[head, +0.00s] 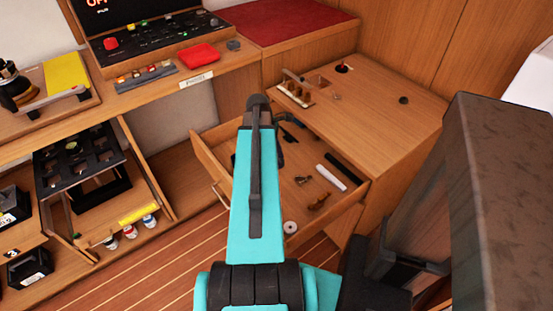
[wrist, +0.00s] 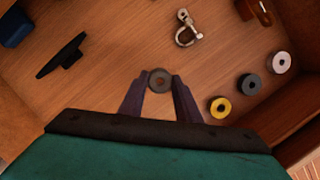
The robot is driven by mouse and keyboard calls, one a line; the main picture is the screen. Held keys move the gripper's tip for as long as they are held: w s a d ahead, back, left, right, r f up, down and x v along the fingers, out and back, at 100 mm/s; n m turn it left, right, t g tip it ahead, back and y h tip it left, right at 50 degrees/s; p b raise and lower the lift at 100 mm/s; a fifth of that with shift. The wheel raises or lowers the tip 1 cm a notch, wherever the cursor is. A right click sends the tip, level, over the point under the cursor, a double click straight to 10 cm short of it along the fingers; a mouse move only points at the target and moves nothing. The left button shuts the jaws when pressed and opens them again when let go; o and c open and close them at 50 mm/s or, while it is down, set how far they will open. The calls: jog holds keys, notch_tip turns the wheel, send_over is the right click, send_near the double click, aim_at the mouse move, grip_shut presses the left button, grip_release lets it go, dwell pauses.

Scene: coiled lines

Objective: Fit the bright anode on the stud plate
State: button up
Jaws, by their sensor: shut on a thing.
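My gripper (wrist: 160,88) is shut on a small grey ring (wrist: 160,80) with a brownish centre, held between its fingertips over the wooden drawer floor. I cannot tell for sure that this ring is the bright anode. A yellow ring (wrist: 220,107), a dark grey ring (wrist: 249,86) and a pale, whitish ring (wrist: 281,62) lie in a slanting row to its right. The pale ring also shows in the head view (head: 290,227). In the head view my arm hides the fingertips and the held ring. I cannot clearly make out the stud plate.
The open drawer (head: 350,196) also holds a metal shackle (wrist: 187,30), a black cleat-like piece (wrist: 62,57) and a blue block (wrist: 14,27). A cabinet top (head: 375,105) with a small knobbed board (head: 294,94) stands behind it. A switch panel (head: 150,45) is at the upper left.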

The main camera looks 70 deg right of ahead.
jog(key=shift+w+d+f, duration=0.1)
jog(key=shift+w+d, duration=0.3)
jog(key=shift+d, duration=0.2)
jog(key=shift+w+d+f, duration=0.1)
jog(key=shift+w+d, duration=0.25)
jog(key=shift+d, duration=0.25)
jog(key=shift+f, duration=1.7)
jog(key=shift+f, duration=0.1)
jog(key=o, duration=1.2)
jog(key=shift+c, duration=0.2)
jog(key=v, duration=1.2)
jog(key=shift+s, duration=0.1)
